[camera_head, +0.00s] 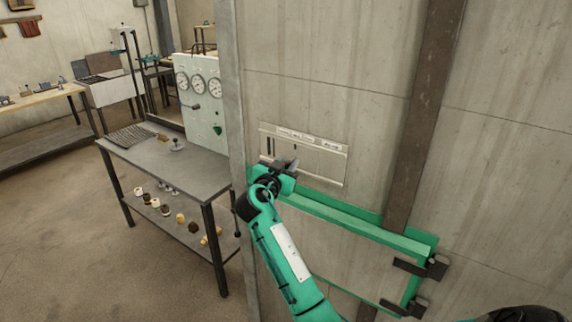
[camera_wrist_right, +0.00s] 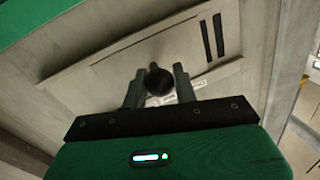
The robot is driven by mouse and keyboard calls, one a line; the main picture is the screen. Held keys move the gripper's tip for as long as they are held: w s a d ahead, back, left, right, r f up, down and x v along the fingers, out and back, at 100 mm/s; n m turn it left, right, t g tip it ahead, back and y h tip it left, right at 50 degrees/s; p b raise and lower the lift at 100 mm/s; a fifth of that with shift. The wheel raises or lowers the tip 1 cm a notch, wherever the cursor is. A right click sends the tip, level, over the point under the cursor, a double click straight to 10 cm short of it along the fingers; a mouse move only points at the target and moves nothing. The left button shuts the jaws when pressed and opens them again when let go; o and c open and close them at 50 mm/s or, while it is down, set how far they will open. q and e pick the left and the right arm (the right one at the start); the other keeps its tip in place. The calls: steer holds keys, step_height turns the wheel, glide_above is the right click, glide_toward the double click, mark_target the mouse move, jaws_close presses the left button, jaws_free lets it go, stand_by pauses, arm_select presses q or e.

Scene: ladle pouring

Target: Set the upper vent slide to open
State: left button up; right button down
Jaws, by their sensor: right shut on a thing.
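The upper vent (camera_head: 325,163) is a pale, flat panel on the grey wall, with a white label strip along its top; the lettering is too small to read. Dark upright slots (camera_head: 268,146) show at its left end. In the right wrist view the vent plate (camera_wrist_right: 130,72) appears turned, with two dark slots (camera_wrist_right: 212,37) at upper right. My right gripper (camera_head: 290,167) is at the vent's lower left part. Its fingers are shut on a round black knob (camera_wrist_right: 159,81), which stands out from the plate. The gripper hides part of the plate. My left gripper is not in view.
A green frame (camera_head: 345,222) with dark brackets (camera_head: 437,267) sits just below the vent, close to my right arm. A brown upright beam (camera_head: 425,110) stands to the right. At left are a dark table (camera_head: 190,162) and a gauge panel (camera_head: 202,108). Open floor lies farther left.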

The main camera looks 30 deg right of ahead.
mark_target(305, 161)
steer(key=shift+s+d+f, duration=0.15)
steer(key=shift+s, duration=0.25)
steer(key=s, duration=0.1)
steer(key=s+d+b, duration=0.1)
steer(key=s, duration=0.1)
steer(key=shift+d, duration=0.15)
steer(key=c, duration=1.3)
jaws_free()
steer(key=shift+o, duration=0.8)
steer(key=shift+s, duration=0.2)
steer(key=shift+w, duration=0.1)
